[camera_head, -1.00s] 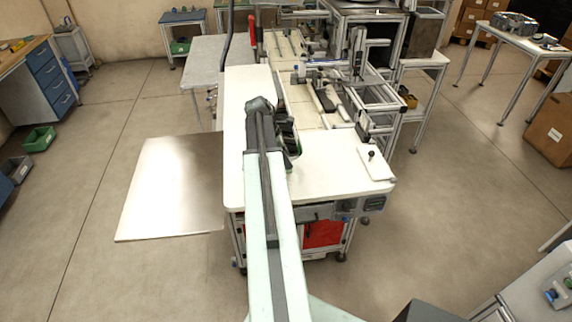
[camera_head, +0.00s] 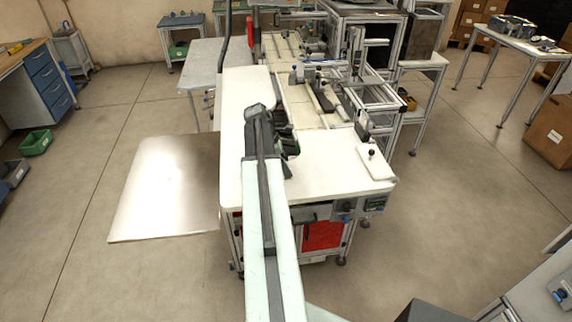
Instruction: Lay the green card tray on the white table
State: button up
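The white table (camera_head: 328,160) stands in front of me, with a bare top along its left and front parts. My arm reaches out over it from the bottom of the picture. My gripper (camera_head: 284,140) is a dark shape above the left-middle part of the top, seen from behind and partly covered by my arm. Its fingers cannot be made out. A trace of dark green shows at its right edge, but I cannot tell whether this is the green card tray. No card tray can be clearly made out elsewhere.
Machine rails and an aluminium frame (camera_head: 375,100) fill the table's back right. A small white plate with a black knob (camera_head: 374,160) is at the right edge. A grey floor plate (camera_head: 165,190) lies left of the table. A green bin (camera_head: 36,142) stands on the floor far left.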

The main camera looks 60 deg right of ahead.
jog(key=shift+w+r+p, duration=0.1)
jog(key=shift+r+p, duration=0.4)
jog(key=shift+r, duration=0.05)
jog(key=p+v, duration=1)
jog(key=v, duration=0.1)
jog(key=shift+a, duration=0.2)
jog(key=shift+w, duration=0.1)
